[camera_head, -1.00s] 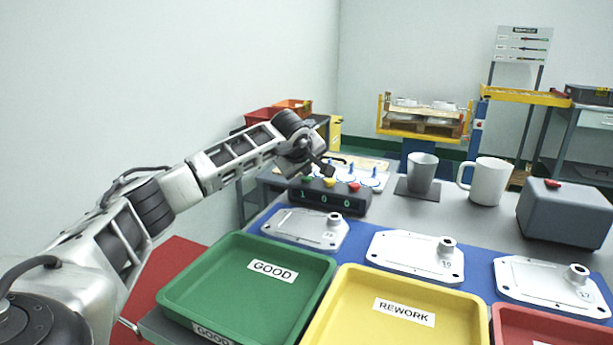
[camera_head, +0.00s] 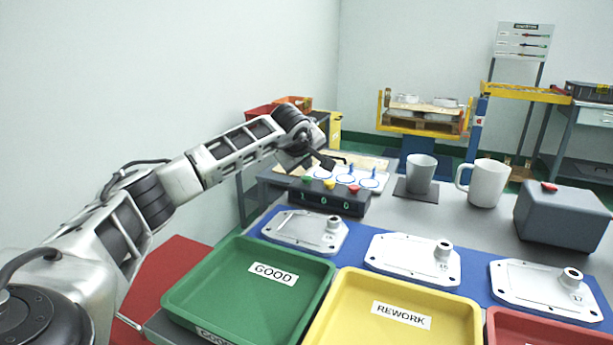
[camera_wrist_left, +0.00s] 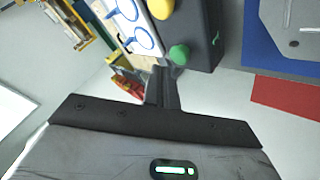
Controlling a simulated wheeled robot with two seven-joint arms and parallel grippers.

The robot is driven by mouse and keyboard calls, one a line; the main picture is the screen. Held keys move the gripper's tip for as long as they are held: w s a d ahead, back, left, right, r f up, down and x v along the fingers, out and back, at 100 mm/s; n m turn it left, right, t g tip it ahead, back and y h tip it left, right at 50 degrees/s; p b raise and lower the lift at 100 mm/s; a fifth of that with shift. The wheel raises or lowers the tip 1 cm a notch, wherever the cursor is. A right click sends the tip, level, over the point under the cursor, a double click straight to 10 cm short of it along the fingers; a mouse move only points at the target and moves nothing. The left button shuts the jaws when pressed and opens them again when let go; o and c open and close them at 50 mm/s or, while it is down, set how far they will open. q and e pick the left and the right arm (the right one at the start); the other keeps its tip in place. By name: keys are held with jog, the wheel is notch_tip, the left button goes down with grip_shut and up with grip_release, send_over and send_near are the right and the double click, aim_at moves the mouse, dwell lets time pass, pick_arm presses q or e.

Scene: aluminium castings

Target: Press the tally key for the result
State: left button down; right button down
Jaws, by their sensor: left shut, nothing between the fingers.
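The tally box (camera_head: 328,199) is a dark box at the back left of the table. On top are a green key (camera_head: 306,179), a yellow key (camera_head: 329,184) and a red key (camera_head: 353,189). My left gripper (camera_head: 328,163) is shut and empty, above and just behind the keys in the head view. In the left wrist view, the shut fingertips (camera_wrist_left: 164,72) are beside the green key (camera_wrist_left: 179,54), and the yellow key (camera_wrist_left: 160,8) is farther off. I cannot tell whether the fingers touch a key. My right gripper is out of view.
Three aluminium castings (camera_head: 412,257) lie in a row on a blue mat (camera_head: 362,235). In front are a green GOOD tray (camera_head: 228,297), a yellow REWORK tray (camera_head: 375,322) and a red tray (camera_head: 545,328). Two mugs (camera_head: 486,184) and a grey box (camera_head: 562,218) stand behind.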

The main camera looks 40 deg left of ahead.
aim_at(306, 179)
pick_arm(q)
jog(key=shift+r+p, duration=1.95)
jog(key=shift+r, duration=0.4)
jog(key=shift+f, duration=0.1)
